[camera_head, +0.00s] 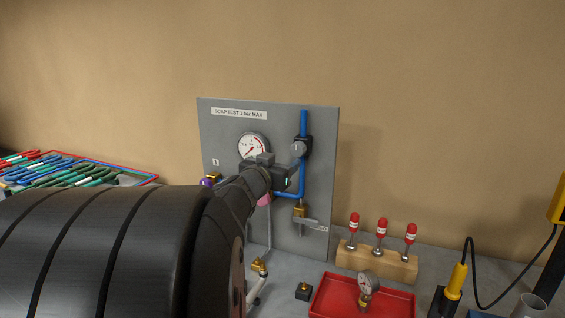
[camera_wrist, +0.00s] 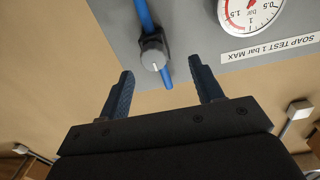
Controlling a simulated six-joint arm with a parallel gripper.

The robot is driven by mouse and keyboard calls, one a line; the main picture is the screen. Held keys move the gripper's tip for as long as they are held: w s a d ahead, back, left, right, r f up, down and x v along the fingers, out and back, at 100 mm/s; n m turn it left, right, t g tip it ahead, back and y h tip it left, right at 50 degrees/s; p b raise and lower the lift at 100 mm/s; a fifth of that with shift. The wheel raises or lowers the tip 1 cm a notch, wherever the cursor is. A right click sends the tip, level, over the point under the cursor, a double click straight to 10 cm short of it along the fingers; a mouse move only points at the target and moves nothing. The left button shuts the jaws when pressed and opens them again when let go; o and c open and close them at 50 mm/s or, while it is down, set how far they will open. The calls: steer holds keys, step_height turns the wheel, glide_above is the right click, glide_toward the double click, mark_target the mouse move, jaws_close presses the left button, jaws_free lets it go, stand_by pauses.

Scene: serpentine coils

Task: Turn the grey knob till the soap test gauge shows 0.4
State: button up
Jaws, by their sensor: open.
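The grey knob (camera_head: 299,149) sits on a black valve body in the blue pipe on the grey panel. It also shows in the wrist view (camera_wrist: 153,59), where a pale mark is visible on it. The soap test gauge (camera_head: 253,147) is a round white dial with a red band, left of the knob. In the wrist view the gauge (camera_wrist: 252,14) is upside down and cut by the top edge. I cannot read its needle surely. My gripper (camera_wrist: 163,74) is open and empty, apart from the knob, which shows beyond and between the fingertips. In the head view my arm covers the gauge's lower part.
The grey panel (camera_head: 322,130) stands against a tan wall. Below are brass fittings, a wooden block (camera_head: 375,262) with several red-capped tools, and a red tray (camera_head: 330,300) holding a small gauge. Coloured coils (camera_head: 75,172) lie at left. A yellow-handled tool (camera_head: 455,284) stands at right.

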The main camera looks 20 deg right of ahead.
mark_target(296, 151)
steer(key=shift+n+t, duration=0.3)
steer(key=shift+n, duration=0.1)
steer(key=x, duration=0.5)
steer(key=s+d+x, duration=0.1)
steer(key=x, duration=0.2)
steer(key=shift+r, duration=0.3)
steer(key=c, duration=1.2)
steer(key=shift+m, duration=1.6)
steer(key=shift+m, duration=1.6)
